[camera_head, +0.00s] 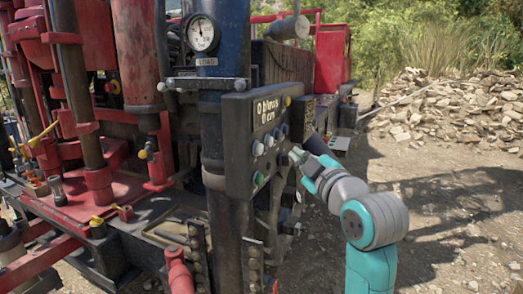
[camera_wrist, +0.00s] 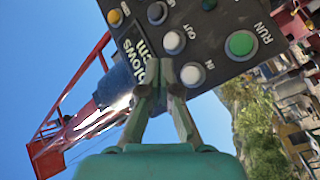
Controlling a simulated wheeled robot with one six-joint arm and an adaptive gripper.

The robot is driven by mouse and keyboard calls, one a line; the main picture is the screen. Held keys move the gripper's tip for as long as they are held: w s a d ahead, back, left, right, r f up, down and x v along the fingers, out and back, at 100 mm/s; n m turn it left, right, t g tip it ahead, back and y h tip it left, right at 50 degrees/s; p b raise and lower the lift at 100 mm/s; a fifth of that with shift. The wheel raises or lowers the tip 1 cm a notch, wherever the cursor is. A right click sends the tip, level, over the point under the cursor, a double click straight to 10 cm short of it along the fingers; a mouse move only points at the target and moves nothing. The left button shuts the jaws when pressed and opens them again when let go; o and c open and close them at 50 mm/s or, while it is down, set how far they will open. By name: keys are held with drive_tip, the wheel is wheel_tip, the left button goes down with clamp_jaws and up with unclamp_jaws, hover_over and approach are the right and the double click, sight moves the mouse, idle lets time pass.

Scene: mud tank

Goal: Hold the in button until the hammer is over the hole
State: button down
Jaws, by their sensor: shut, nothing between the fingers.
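The dark control panel (camera_head: 240,150) is on the rig's post in the head view. My gripper (camera_head: 297,156) is at the panel's right edge in the head view. In the wrist view my gripper (camera_wrist: 160,72) has its fingers together and empty, with the tips just left of the IN button. I cannot tell whether they touch the panel. I cannot make out the hole or tell which part is the hammer.
A display (camera_head: 267,108) on the panel reads 0 blows and 0 cm. A round LOAD gauge (camera_head: 202,33) is above it. Red rig columns (camera_head: 134,55) and a red deck (camera_head: 75,200) stand at left. A rubble heap (camera_head: 450,108) lies at right, with open dirt ground before it.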

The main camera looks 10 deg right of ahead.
sight(259, 149)
drive_tip(key=shift+w+a, duration=0.8)
drive_tip(key=shift+a, duration=0.3)
drive_tip(key=shift+w+a, duration=0.8)
drive_tip(key=shift+a, duration=0.25)
drive_tip(key=shift+w+a, duration=0.15)
drive_tip(key=shift+a, duration=0.05)
drive_tip(key=shift+w+a, duration=0.1)
drive_tip(key=shift+a, duration=0.05)
